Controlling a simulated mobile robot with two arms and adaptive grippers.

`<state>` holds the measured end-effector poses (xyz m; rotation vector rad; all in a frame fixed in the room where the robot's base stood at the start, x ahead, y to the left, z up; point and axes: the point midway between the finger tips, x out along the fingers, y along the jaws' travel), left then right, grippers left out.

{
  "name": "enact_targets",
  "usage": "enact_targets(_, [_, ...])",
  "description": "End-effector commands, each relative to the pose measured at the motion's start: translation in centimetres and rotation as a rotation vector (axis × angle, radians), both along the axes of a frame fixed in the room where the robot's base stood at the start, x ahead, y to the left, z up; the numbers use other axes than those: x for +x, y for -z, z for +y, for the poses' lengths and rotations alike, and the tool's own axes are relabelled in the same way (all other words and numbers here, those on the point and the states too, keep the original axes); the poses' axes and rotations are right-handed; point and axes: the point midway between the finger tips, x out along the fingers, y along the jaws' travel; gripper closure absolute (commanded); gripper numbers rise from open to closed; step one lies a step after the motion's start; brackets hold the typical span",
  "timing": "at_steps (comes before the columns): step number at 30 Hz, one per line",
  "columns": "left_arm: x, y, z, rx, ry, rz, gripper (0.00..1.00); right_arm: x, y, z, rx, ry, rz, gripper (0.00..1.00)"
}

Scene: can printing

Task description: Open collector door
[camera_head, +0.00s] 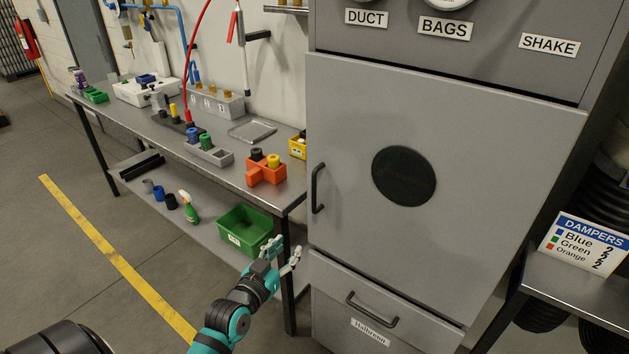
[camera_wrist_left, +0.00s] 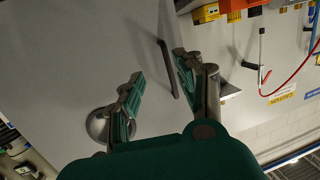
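The collector door (camera_head: 440,140) is a large grey panel with a dark round disc, and it looks closed. Its black vertical bar handle (camera_head: 317,188) is on the left edge. My left gripper (camera_head: 283,254) is below and left of this handle, in front of the bench's near end, open and empty. In the left wrist view the two fingers of the gripper (camera_wrist_left: 159,68) are spread apart. A dark bar handle (camera_wrist_left: 168,68) shows between and beyond the fingertips, with no clear contact. My right gripper is not in view.
A drawer with its own handle (camera_head: 372,309) is below the door. A metal workbench (camera_head: 262,196) on the left holds an orange block (camera_head: 266,172) and other small items. A green bin (camera_head: 246,228) is on its lower shelf. A small table with a dampers sign (camera_head: 584,243) stands right.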

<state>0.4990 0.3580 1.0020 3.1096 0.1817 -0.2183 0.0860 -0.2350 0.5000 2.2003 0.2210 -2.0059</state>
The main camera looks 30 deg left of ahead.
Motion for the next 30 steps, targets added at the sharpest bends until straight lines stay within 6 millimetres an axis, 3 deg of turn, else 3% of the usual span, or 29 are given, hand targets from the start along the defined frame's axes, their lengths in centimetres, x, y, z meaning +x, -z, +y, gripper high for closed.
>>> enact_targets(1, [-0.1, -3.1, 0.2, 0.011, -0.001, -0.053, 0.64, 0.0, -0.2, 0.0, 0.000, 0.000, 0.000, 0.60])
enact_targets(3, [-0.3, -5.8, 0.4, 0.020, -0.002, -0.101, 0.64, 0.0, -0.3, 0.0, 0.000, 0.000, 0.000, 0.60])
enact_targets(6, [-0.3, -7.7, 0.5, 0.029, -0.001, -0.136, 0.64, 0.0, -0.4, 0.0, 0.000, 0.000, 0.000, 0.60])
enact_targets(11, [1.1, -8.1, 0.7, 0.028, -0.001, -0.143, 0.64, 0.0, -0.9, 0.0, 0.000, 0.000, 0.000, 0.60])
enact_targets(30, [14.2, -8.1, 2.3, 0.030, -0.001, -0.139, 0.64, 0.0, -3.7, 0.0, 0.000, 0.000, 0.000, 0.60])
